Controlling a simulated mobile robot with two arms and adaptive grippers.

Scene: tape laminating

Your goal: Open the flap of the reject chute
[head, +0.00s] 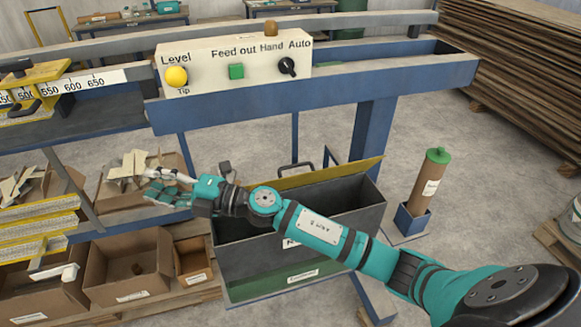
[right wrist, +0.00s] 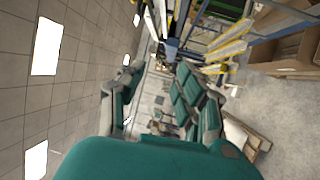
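The reject chute is a dark grey box (head: 300,257) in the middle of the head view, below the blue machine frame. Its top is open and the dark inside shows. The flap with a yellow edge (head: 335,174) stands tilted up along the box's back side. A front label is mostly hidden by my arm. My right arm crosses over the box, and my right gripper (head: 160,187) is left of it, apart from the flap. The right gripper's fingers are spread and empty, as the right wrist view (right wrist: 160,100) also shows. My left gripper is not in view.
A white control panel (head: 240,62) with a yellow button, green button and black knob sits above on the blue beam. Cardboard boxes (head: 130,265) stand left of the chute. A brown tube with a green cap (head: 430,185) stands to the right. Open floor lies further right.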

